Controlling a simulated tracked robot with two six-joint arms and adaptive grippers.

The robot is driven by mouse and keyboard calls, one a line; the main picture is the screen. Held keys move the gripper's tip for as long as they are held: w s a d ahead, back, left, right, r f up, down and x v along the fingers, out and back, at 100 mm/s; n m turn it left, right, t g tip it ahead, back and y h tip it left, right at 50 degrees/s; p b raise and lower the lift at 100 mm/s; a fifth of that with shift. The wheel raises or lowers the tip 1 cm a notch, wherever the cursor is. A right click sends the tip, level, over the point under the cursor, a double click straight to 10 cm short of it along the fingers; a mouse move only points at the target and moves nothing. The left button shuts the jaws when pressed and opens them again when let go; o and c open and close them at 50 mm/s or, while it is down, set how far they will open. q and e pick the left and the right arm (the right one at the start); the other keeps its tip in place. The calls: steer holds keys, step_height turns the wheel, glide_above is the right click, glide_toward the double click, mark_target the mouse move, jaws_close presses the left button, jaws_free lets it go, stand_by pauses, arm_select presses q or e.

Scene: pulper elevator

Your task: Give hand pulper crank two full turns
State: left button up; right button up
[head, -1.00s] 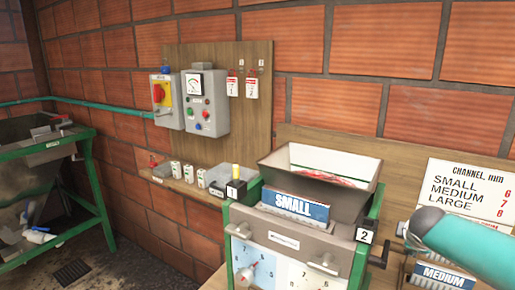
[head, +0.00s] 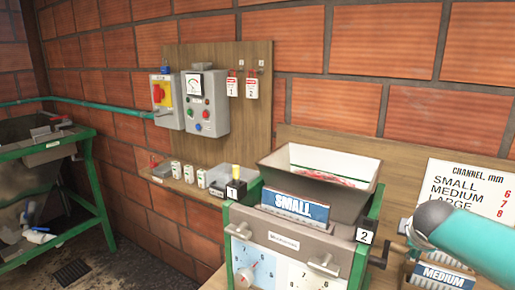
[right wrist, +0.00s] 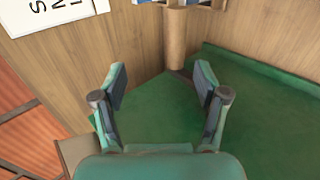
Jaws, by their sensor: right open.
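The hand pulper (head: 285,240) is a grey and green machine with an open hopper (head: 318,188) holding red cherries. A dark bar (head: 391,250) sticks out at its right side by the "2" label; it looks like part of the crank, and my right arm hides the rest. In the right wrist view, an upright brown wooden cylinder (right wrist: 175,40), apparently the crank handle, stands ahead of my right gripper (right wrist: 163,92). The gripper's two fingers are apart and empty, with the cylinder beyond their tips. My left gripper is not in view.
A "MEDIUM" block (head: 442,277) sits below my right arm, and a channel chart (head: 470,187) leans behind it. A green surface (right wrist: 270,115) lies below the right gripper. Control boxes (head: 205,103) hang on the wall board. A green-framed trough (head: 45,150) stands at left.

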steer(key=v, duration=0.5)
stand_by(0.4)
